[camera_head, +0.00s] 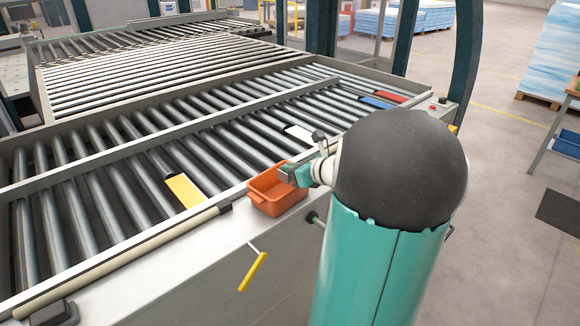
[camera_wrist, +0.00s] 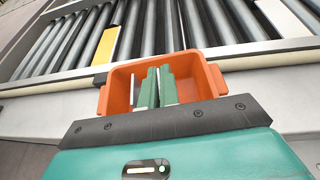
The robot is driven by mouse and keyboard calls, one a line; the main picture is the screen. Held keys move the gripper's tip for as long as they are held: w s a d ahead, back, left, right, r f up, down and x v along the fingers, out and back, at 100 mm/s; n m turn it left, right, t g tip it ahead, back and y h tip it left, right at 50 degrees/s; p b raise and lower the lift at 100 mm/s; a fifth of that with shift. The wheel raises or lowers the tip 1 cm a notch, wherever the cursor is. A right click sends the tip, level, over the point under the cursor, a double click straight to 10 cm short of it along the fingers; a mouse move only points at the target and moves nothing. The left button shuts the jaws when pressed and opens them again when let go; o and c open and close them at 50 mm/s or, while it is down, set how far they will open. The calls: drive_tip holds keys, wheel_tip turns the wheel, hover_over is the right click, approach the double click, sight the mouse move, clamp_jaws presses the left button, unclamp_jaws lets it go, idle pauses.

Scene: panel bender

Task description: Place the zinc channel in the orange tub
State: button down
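The orange tub (camera_head: 268,201) sits on the machine's front ledge, beside the roller bed. It also shows in the wrist view (camera_wrist: 122,82), with its open top facing me. My gripper (camera_head: 289,173) is at the tub's right side in the head view. In the wrist view my green fingers (camera_wrist: 157,88) are close together and overlap the tub's opening. Pale grey strips show along the fingers; I cannot tell whether they are finger pads or the zinc channel. I cannot make out the zinc channel for certain in either view. Part of the tub's inside is hidden by my gripper.
A yellow strip (camera_head: 184,191), a white strip (camera_head: 300,134), a blue strip (camera_head: 375,102) and a red strip (camera_head: 391,96) lie on the rollers (camera_head: 240,145). A yellow-handled lever (camera_head: 253,271) sticks out of the machine's front. Floor to the right is mostly free.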

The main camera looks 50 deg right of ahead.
drive_tip(key=shift+f, duration=0.2)
drive_tip(key=c, duration=1.6)
unclamp_jaws()
drive_tip(key=shift+c, duration=0.2)
drive_tip(key=shift+r, duration=0.1)
drive_tip(key=shift+r, duration=0.3)
drive_tip(key=v, duration=1.2)
drive_tip(key=shift+r, duration=0.25)
